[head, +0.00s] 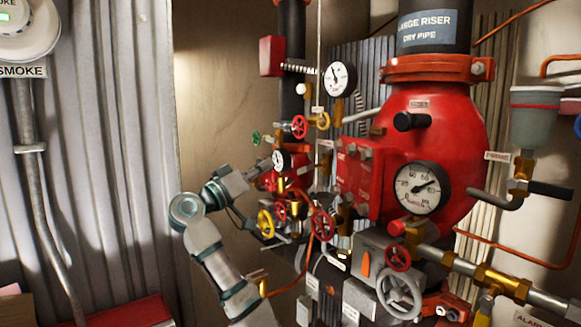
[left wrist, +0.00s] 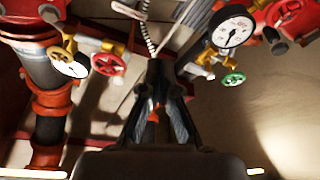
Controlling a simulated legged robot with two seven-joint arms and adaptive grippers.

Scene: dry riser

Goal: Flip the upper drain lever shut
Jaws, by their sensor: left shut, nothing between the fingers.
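My left gripper (head: 263,165) reaches in from the lower left, at the left side of the cluster of small valves and gauges. In the left wrist view its dark fingers (left wrist: 156,92) are together, with nothing held. I cannot tell for certain which handle is the upper drain lever. A black lever handle (head: 550,190) sticks out at the right on a brass valve, beyond the red riser valve body (head: 455,140) and far from my left gripper. An orange lever (head: 365,262) stands on a grey box lower down. My right gripper is not in view.
Small handwheels crowd the area near my left gripper: red (head: 299,127), green (head: 256,138) and yellow (head: 265,222). The left wrist view shows a pressure gauge (left wrist: 232,31), a green wheel (left wrist: 233,79) and a red wheel (left wrist: 108,64). Bare wall (head: 215,120) lies left of the cluster.

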